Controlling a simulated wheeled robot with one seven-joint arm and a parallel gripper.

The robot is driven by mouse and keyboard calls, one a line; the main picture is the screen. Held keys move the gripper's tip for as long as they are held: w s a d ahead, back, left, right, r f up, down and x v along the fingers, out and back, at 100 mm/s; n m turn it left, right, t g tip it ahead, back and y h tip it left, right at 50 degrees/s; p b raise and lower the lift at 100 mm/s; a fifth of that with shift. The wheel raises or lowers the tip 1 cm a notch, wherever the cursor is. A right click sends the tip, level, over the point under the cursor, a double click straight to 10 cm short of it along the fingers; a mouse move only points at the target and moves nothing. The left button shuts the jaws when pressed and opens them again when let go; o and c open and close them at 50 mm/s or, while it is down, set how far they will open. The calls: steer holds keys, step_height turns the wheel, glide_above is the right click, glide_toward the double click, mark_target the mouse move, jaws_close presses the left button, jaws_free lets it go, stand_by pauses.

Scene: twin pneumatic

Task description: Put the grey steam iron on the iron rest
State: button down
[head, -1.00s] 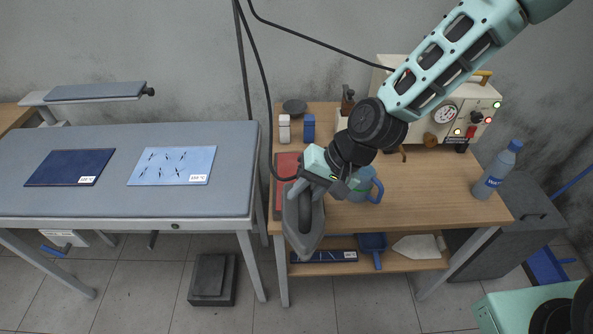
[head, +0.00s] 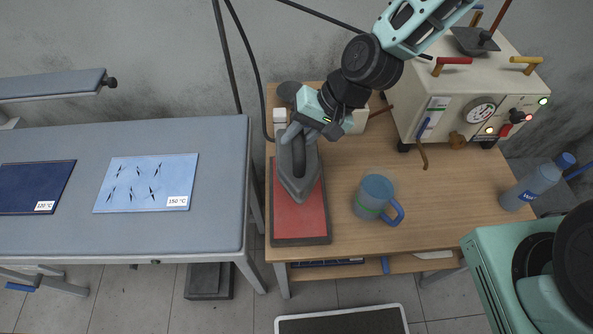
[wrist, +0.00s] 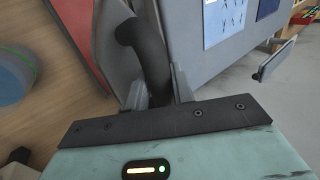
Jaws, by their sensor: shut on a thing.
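The grey steam iron (head: 297,180) is over the back part of the iron rest (head: 300,222), a red pad in a dark frame on the wooden table. Its pointed tip faces the front. I cannot tell whether its sole touches the pad. My gripper (head: 303,133) is shut on the iron's dark handle from the back. In the wrist view, the gripper fingers (wrist: 158,90) close on the handle, and the grey iron (wrist: 118,45) hides part of the red pad (wrist: 82,40).
A blue mug (head: 375,194) stands right of the rest. A cream steam generator (head: 455,105) is at the table's back, and a bottle (head: 530,185) at its right. The ironing table (head: 215,220) with two cloths is left. White and dark items stand behind the rest.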

steer(key=shift+w+a+f, duration=0.1)
steer(key=shift+f, duration=0.1)
steer(key=shift+f+p, duration=1.4)
steer(key=shift+f, duration=3.25)
steer(key=shift+f, duration=0.1)
steer(key=c, duration=1.2)
jaws_free()
steer(key=shift+f, duration=0.1)
steer(key=b+v, duration=0.3)
steer(key=v, duration=0.8)
steer(key=s+d+r+n+h, duration=0.1)
steer(key=s+r+n+h, duration=0.1)
steer(key=s+r, duration=0.3)
steer(key=s+d+r+n+h, duration=0.1)
steer(key=s+r+n+h, duration=0.1)
steer(key=s+r, duration=0.3)
steer(key=s+d+r+n+h, duration=0.2)
steer(key=s+r+n, duration=0.2)
steer(key=s+r, duration=0.2)
steer(key=shift+s, duration=0.95)
